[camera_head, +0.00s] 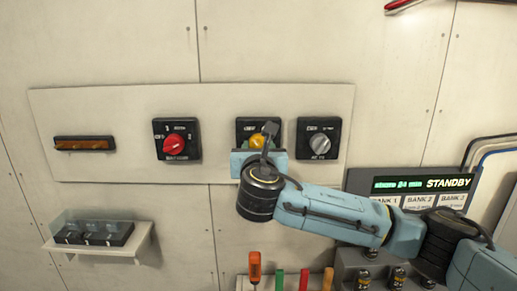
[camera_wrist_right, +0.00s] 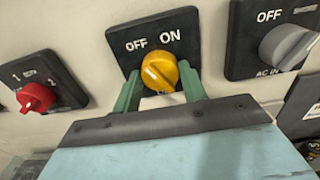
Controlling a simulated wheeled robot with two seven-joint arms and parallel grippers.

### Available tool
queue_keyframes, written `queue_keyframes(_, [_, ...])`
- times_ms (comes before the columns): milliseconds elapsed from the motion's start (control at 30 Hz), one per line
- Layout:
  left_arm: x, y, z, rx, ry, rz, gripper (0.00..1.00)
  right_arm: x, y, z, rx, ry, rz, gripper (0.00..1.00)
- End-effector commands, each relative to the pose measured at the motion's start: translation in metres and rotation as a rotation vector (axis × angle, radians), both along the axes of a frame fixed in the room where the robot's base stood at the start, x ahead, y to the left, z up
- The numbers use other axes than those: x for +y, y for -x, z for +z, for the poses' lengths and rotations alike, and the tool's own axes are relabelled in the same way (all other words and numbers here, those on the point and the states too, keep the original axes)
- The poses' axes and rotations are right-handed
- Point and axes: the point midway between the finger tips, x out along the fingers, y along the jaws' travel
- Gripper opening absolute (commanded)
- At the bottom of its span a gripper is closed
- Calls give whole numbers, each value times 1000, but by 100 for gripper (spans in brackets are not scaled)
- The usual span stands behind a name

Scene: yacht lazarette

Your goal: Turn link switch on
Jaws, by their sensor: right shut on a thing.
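The yellow knob (camera_wrist_right: 160,72) sits on a black switch plate (camera_wrist_right: 125,42) marked OFF and ON, and I take this for the link switch. In the head view the yellow knob (camera_head: 257,141) is partly covered by my right gripper (camera_head: 258,146). In the right wrist view the green fingers of my right gripper (camera_wrist_right: 159,80) stand on both sides of the knob, shut on it. I cannot tell for certain which mark the knob points to. My left gripper is not in view.
A red knob switch (camera_head: 176,144) is to the left and a grey AC IN knob switch (camera_head: 320,142) is close on the right. A STANDBY display (camera_head: 423,184), a shelf with a clear-covered box (camera_head: 95,232) and upright coloured handles (camera_head: 280,279) are lower down.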

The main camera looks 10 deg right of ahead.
Motion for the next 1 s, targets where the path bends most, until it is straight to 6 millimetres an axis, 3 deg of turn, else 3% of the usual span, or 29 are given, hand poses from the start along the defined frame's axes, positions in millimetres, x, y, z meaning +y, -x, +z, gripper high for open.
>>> queue_keyframes(367, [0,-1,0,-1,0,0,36,0,0,-1,-24,-130,0,19])
queue_keyframes(1000, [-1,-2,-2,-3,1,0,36,0,0,-1,-139,-698,-1,19])
